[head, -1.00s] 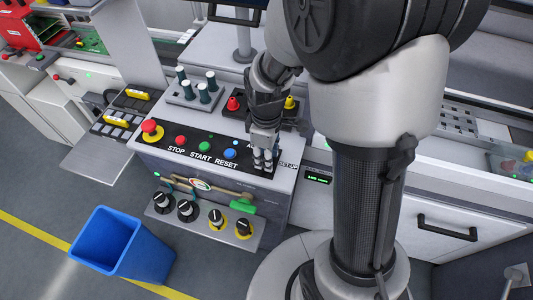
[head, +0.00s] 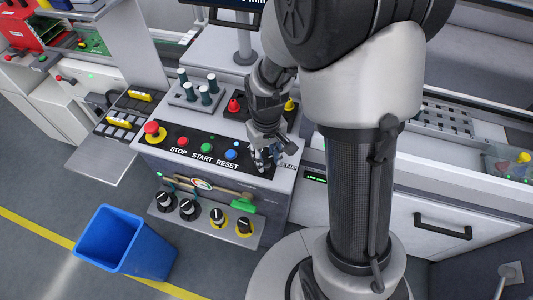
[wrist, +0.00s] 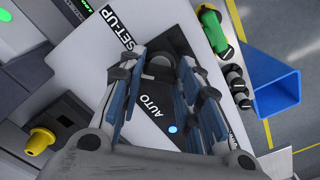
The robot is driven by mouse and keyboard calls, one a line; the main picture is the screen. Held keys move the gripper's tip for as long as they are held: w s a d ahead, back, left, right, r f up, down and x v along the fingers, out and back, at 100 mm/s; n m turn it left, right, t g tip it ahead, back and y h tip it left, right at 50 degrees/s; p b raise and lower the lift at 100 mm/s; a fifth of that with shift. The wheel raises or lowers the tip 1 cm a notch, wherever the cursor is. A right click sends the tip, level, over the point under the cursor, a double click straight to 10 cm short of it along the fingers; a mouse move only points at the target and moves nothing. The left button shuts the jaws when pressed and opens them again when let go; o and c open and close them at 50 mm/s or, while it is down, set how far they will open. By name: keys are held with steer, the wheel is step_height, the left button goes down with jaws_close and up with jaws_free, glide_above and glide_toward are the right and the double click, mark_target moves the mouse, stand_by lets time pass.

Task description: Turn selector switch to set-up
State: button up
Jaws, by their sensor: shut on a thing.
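The control panel (head: 205,150) has a black strip with red, green and blue buttons marked STOP, START and RESET. At its right end my gripper (head: 266,157) is down at the panel, shut on the selector switch. In the wrist view my gripper (wrist: 165,95) has its blue-grey fingers on both sides of the dark selector switch (wrist: 158,62), which is mostly hidden. The SET-UP label (wrist: 118,33) lies above left of the fingers and the AUTO label (wrist: 145,105) shows between them. Which label the switch points to cannot be told.
A red emergency button (head: 152,128) stands at the panel's left end. Yellow (head: 290,104) and red (head: 234,105) knobs stand behind the strip. Below are a green-handled lever (head: 243,205) and several black knobs. A blue bin (head: 125,243) is on the floor.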

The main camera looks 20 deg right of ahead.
mark_target(266, 158)
steer(key=shift+m, duration=1.3)
steer(key=shift+p, duration=0.3)
steer(key=o, duration=1)
steer(key=shift+o, duration=0.2)
step_height(266, 158, up, 12)
steer(key=shift+r, duration=0.1)
